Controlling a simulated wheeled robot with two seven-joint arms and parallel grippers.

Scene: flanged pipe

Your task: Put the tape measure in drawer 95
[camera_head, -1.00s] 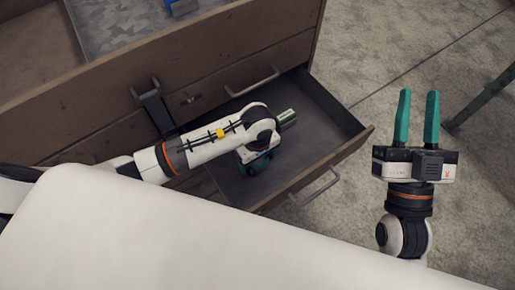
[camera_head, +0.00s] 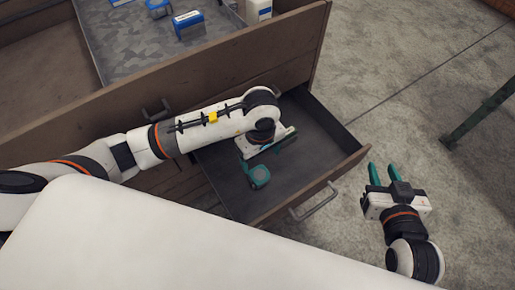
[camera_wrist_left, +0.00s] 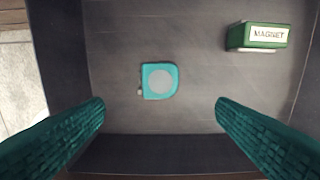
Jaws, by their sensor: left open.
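The teal tape measure (camera_head: 260,177) with a grey disc lies on the floor of the open drawer (camera_head: 222,188). In the left wrist view the tape measure (camera_wrist_left: 160,81) lies between and beyond the fingers, touching neither. My left gripper (camera_head: 264,148) is over the drawer, open and empty; its two teal fingers (camera_wrist_left: 160,118) stand wide apart in the wrist view. My right gripper (camera_head: 372,172) is outside the drawer to the right, fingers apart and empty. No drawer number is readable.
A green box labelled MAGNET (camera_wrist_left: 258,36) lies in the same drawer, beside a wall. The drawer's handle (camera_head: 315,201) faces the bare floor. Blue items (camera_head: 188,22) and a white bottle (camera_head: 258,10) stand on the cabinet's upper tray.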

